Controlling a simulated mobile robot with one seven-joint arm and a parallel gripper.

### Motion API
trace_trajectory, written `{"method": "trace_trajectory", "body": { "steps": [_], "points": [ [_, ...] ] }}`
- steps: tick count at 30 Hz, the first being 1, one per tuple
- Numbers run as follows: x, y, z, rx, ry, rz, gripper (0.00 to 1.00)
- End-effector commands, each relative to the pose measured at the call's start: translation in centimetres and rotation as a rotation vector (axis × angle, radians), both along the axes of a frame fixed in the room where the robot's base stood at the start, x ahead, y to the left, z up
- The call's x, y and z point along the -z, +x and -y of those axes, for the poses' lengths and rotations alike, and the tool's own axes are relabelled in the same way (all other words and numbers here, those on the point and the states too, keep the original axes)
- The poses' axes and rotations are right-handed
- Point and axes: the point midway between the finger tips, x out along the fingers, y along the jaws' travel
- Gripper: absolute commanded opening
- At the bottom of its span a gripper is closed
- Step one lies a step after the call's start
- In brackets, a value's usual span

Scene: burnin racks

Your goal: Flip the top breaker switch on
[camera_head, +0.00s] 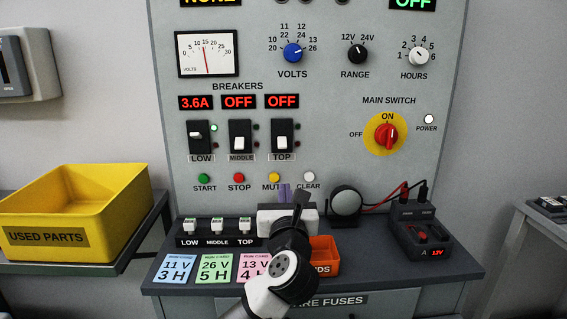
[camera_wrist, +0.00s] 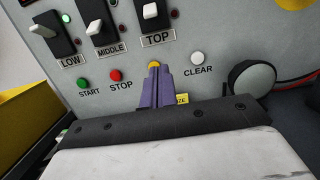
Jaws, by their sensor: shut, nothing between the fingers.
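The top breaker (camera_head: 282,140) is a black switch with a white lever sitting low, and the display above it (camera_head: 281,102) reads OFF. My gripper (camera_head: 291,191) has purple fingers, shut together and empty, below the breakers. In the wrist view the gripper's fingertips (camera_wrist: 155,70) lie below the TOP label, overlapping the yellow mute button (camera_wrist: 154,65). I cannot tell whether they touch the panel.
The middle breaker (camera_head: 240,140) reads OFF; the low breaker (camera_head: 199,136) reads 3.6A with a green lamp. Start (camera_head: 204,178), stop (camera_head: 239,178) and clear (camera_head: 309,178) buttons line up below. A round black device (camera_head: 345,202), orange bin (camera_head: 325,254) and meter (camera_head: 420,232) stand on the shelf.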

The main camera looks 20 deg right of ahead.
Motion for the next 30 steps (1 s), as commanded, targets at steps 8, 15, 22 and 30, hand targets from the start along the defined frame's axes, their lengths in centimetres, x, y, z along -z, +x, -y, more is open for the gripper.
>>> {"method": "trace_trajectory", "body": {
  "steps": [8,15,22,30],
  "points": [
    [-0.7,3.1,1.0,-0.001,0.0,-0.002,0.0],
    [-1.6,8.0,2.6,-0.001,-0.001,-0.001,0.0],
    [-4.0,8.3,2.7,0.001,-0.004,0.002,0.0],
    [-5.1,7.5,2.4,0.001,-0.003,-0.001,0.0]
  ]
}}
